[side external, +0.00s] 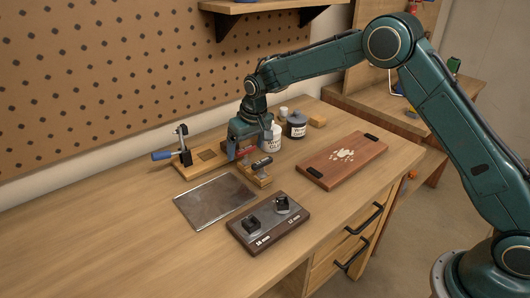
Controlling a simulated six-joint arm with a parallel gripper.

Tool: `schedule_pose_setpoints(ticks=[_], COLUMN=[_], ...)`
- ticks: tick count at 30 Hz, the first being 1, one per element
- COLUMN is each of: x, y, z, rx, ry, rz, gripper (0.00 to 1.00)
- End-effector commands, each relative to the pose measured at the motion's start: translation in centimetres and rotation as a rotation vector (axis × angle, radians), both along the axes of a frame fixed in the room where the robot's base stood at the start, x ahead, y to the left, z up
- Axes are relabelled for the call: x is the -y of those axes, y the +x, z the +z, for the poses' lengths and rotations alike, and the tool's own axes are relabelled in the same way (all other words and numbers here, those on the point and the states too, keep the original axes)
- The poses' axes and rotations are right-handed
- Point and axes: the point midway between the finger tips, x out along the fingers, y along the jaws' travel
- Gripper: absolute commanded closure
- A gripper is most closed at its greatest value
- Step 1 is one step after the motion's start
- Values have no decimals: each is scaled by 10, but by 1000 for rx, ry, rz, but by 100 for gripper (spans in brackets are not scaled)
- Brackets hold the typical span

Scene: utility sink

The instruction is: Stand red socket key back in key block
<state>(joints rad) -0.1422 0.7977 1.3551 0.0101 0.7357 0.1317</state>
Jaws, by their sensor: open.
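My gripper (244,152) points down over the back middle of the bench, with its jaws open. A small red part (243,152) shows at the jaws; it may be the red socket key, but the gripper hides most of it. I cannot tell whether the jaws touch it. A dark block (243,236) with a grey top lies near the front edge. It is marked 10 mm and 12 mm and carries two black square pieces. A small wooden block (259,181) with a metal piece on it sits just below my gripper; I cannot tell which is the key block.
A metal plate (213,200) lies left of the dark block. Behind it stands a wooden fixture with a blue-handled clamp (183,147). A white glue pot (272,140) and a dark jar (297,126) stand close beside my gripper. A board with black handles (328,167) lies right.

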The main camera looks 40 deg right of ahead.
Motion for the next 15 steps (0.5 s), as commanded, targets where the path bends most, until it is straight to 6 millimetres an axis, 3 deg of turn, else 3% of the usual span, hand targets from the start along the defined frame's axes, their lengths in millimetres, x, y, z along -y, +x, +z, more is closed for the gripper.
schedule_pose_setpoints(ticks=[15], x=[2], y=[-21], z=[83], rx=[3], ry=[0], rz=[0], gripper=[15])
